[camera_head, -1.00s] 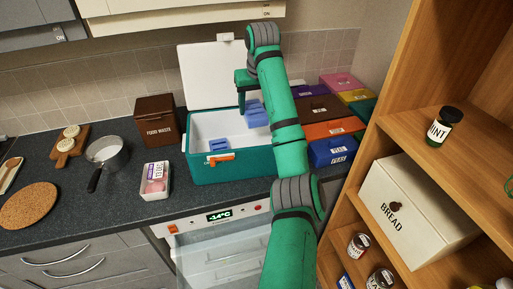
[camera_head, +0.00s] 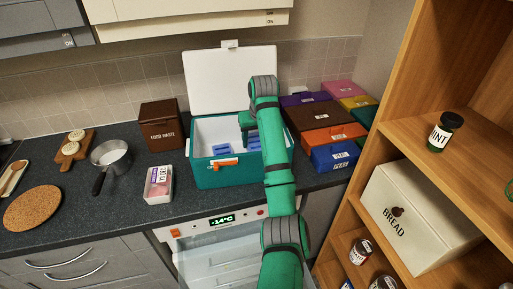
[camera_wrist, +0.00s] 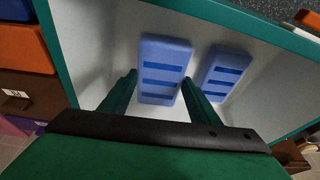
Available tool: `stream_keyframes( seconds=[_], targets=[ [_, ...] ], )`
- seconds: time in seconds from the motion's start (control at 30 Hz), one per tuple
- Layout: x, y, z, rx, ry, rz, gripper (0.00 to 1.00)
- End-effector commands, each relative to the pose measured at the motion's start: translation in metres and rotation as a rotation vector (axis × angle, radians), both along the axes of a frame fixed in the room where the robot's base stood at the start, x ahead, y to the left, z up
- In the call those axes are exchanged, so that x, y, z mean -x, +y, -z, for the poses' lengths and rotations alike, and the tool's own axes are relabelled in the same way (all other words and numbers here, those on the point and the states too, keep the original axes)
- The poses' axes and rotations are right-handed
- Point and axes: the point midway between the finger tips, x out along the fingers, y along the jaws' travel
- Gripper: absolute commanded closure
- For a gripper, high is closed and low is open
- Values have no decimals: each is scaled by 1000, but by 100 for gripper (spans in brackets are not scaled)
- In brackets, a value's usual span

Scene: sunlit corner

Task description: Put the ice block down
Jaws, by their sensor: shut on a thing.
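The teal cool box (camera_head: 229,179) stands open on the counter, its white lid (camera_head: 232,80) raised at the back. My gripper (camera_wrist: 160,98) reaches down into it, shut on a blue ice block (camera_wrist: 163,66). The held block also shows inside the box in the head view (camera_head: 254,143), partly hidden by my arm. A second blue ice block (camera_wrist: 224,70) lies beside it in the box, with a narrow gap between them; in the head view it is on the left (camera_head: 222,149). I cannot tell whether the held block touches the box floor.
Several coloured boxes stand right of the cool box, the blue one (camera_head: 335,155) nearest. A brown food waste box (camera_head: 160,126) is at the left, with a white labelled tub (camera_head: 158,190) and a saucepan (camera_head: 109,157). A wooden shelf (camera_head: 420,135) rises at the right.

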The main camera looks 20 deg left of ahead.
Motion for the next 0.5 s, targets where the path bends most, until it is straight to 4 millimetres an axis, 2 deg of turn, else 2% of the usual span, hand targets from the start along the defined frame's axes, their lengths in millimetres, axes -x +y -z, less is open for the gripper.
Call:
stream_keyframes(
  seconds=[0.3, 0.5],
  targets=[
    [0, -1, 35, 0, 0, 2, 75],
    [0, 1, 35, -1, -2, -1, 75]
  ],
)
